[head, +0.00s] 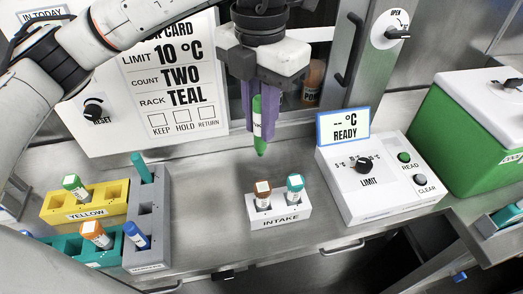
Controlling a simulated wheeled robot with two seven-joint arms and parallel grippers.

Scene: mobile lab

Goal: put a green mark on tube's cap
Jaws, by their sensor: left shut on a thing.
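My left gripper (260,118) is shut on a green marker (258,130). It holds the marker upright, green tip down, above the counter and behind the intake rack. The white intake rack (280,222) holds two tubes: a brown-capped tube (262,197) on the left and a teal-capped tube (295,190) on the right. Both caps have white tops, and I see no green mark on them. The marker tip is apart from both. A green-capped tube (75,188) stands in the yellow rack (112,212). An orange-capped tube (97,236) stands in the teal rack (72,246). My right gripper is out of view.
A grey stand (150,222) holds a teal marker (142,167) and a blue marker (136,235). A white reader box (375,190) with a "READY" display stands right of the intake rack. A job card panel (165,95) is behind. Bare counter (205,170) lies between stand and intake rack.

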